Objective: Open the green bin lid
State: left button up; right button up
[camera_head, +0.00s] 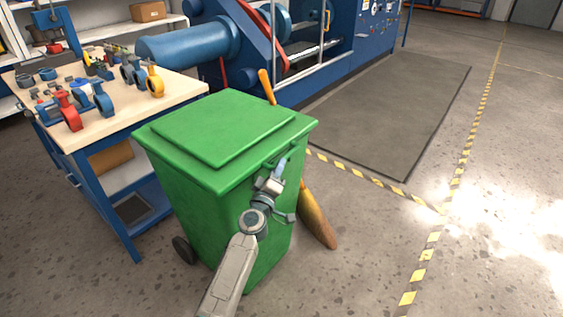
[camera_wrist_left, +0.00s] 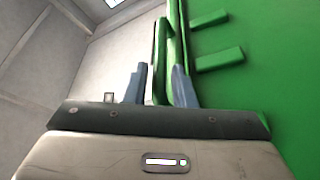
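The green bin (camera_head: 222,205) stands upright on the floor, its flat green lid (camera_head: 215,128) down and closed. A green handle bar (camera_head: 284,155) runs along the lid's right edge. My left gripper (camera_head: 281,166) is at that edge, just below the lid rim. In the left wrist view, its two blue-grey fingers (camera_wrist_left: 158,88) stand apart with a green bar (camera_wrist_left: 172,62) between them. A narrow gap shows beside the left finger, so the bar does not look clamped. Part of the handle is hidden behind the gripper. My right gripper is out of view.
A workbench (camera_head: 150,108) with colored valves stands left of the bin. A blue machine (camera_head: 345,45) is behind. A broom (camera_head: 316,218) leans behind the bin's right side. Open floor and a dark mat (camera_head: 390,110) lie to the right.

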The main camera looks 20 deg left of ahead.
pick_arm(q)
jog(key=shift+x, duration=1.1)
jog(key=shift+w, duration=0.4)
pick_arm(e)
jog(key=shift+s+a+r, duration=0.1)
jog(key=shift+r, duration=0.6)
pick_arm(q)
grip_shut()
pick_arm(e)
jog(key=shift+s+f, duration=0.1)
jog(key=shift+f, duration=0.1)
pick_arm(q)
jog(key=shift+r, duration=0.2)
